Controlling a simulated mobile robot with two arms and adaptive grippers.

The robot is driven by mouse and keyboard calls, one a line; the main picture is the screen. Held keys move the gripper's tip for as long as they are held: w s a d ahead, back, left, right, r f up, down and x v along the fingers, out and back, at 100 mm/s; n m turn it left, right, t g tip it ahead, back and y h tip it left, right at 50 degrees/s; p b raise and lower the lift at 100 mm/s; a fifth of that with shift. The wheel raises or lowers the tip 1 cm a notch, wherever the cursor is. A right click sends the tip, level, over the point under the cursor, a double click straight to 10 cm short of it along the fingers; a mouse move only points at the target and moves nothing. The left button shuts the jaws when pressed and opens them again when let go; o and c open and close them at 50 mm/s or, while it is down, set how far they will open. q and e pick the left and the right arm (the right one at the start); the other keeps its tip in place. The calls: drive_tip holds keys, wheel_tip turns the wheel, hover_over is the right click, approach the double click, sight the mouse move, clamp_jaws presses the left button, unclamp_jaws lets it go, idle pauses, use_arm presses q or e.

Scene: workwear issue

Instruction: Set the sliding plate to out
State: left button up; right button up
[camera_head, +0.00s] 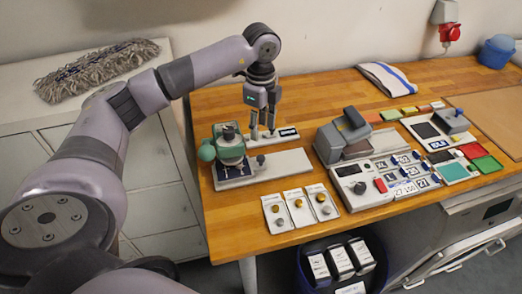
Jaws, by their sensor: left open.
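My left gripper (262,135) reaches down from above over the workbench. Its two fingers point down, open and empty. The fingertips are behind a green-topped press-like device (229,146) and to its right. A long pale flat plate (290,161) with a small dark knob (261,160) extends right from this device, in front of the fingertips. It looks like the sliding plate, but I cannot tell its setting. A dark label with white lettering (288,132) lies just right of the fingertips. Whether the fingers touch anything is unclear.
Three white cards with round fittings (300,208) lie near the front edge. A grey machine (342,134) and a control panel with blue-and-white tags (385,178) stand to the right. A folded white cloth (388,79) lies behind. A dark bin (318,276) stands below the front edge.

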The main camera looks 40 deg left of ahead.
use_arm(q)
hover_over(261, 156)
wheel_tip(261, 156, down, 4)
drive_tip(key=shift+s+f+p, duration=0.1)
drive_tip(key=shift+s+p, duration=0.05)
drive_tip(key=shift+p, duration=0.3)
wheel_tip(261, 156, down, 6)
drive_tip(key=shift+d+r+p, duration=0.1)
drive_tip(key=shift+p, duration=0.65)
drive_tip(key=shift+f, duration=0.9)
drive_tip(key=c, duration=0.3)
clamp_jaws()
use_arm(e)
drive_tip(key=w+r, duration=0.2)
drive_tip(key=r, duration=0.1)
drive_tip(key=shift+a, duration=0.4)
drive_tip(key=shift+w+a, duration=0.1)
drive_tip(key=shift+a, duration=0.1)
